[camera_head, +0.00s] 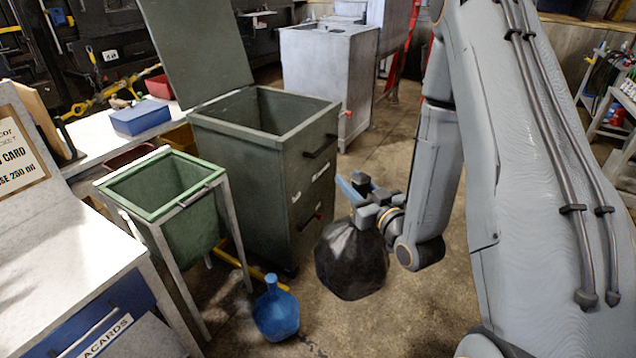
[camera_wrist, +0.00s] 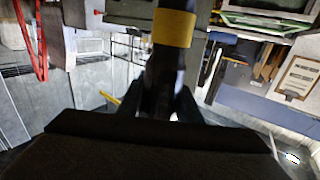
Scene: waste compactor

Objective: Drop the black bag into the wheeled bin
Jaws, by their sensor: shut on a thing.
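The black bag (camera_head: 350,260) hangs bunched below my gripper (camera_head: 362,198) in the head view, clear of the wheeled bin. My gripper is shut on its upper end. In the wrist view, my gripper's dark fingers (camera_wrist: 160,103) close around a dark neck with a yellow band (camera_wrist: 174,28). A broad dark shape fills the bottom of that view; I cannot tell what it is. The wheeled bin (camera_head: 245,185), large and dark green with its lid raised, stands left of the bag. Its top is open, and its rim is higher than the bag. Its floor is hidden.
A smaller green open bin on legs (camera_head: 172,225) stands left of the wheeled bin. A blue jug (camera_head: 276,312) is on the floor in front. A grey metal cabinet (camera_head: 322,85) stands behind. A table with a blue box (camera_head: 140,117) is at left. Floor right of the bin is clear.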

